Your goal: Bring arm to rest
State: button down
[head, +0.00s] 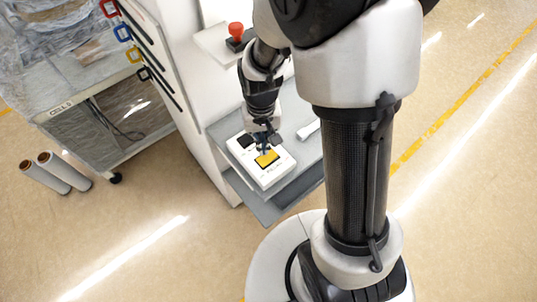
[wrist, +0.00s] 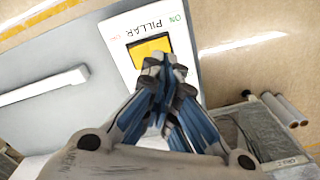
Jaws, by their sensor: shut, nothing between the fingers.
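My gripper (wrist: 165,72) is shut and empty. In the wrist view its fingertips overlap the lower edge of a yellow rocker switch (wrist: 149,50) on a white panel labelled PILLAR (wrist: 122,22). In the head view my gripper (head: 265,146) hangs from my arm over the white switch box (head: 277,172), close to the yellow switch (head: 266,159). Whether the fingertips touch the switch I cannot tell. A second, black switch (head: 246,141) sits on the same box, to the upper left.
The box stands on a grey shelf (head: 225,130) on a white cabinet. A red knob (head: 236,30) stands above it. A white handle (head: 308,129) lies to the right. A wrapped cart (head: 110,120) and rolls (head: 62,172) stand at left. Floor in front is clear.

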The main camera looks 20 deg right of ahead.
dwell(0.3)
jog(key=s+r+n+t+b, duration=0.2)
jog(key=s+r+t+b, duration=0.2)
jog(key=s+r, duration=1)
jog(key=s+b, duration=0.1)
jog(key=b, duration=0.2)
jog(key=shift+r+t, duration=0.3)
jog(key=shift+r, duration=0.1)
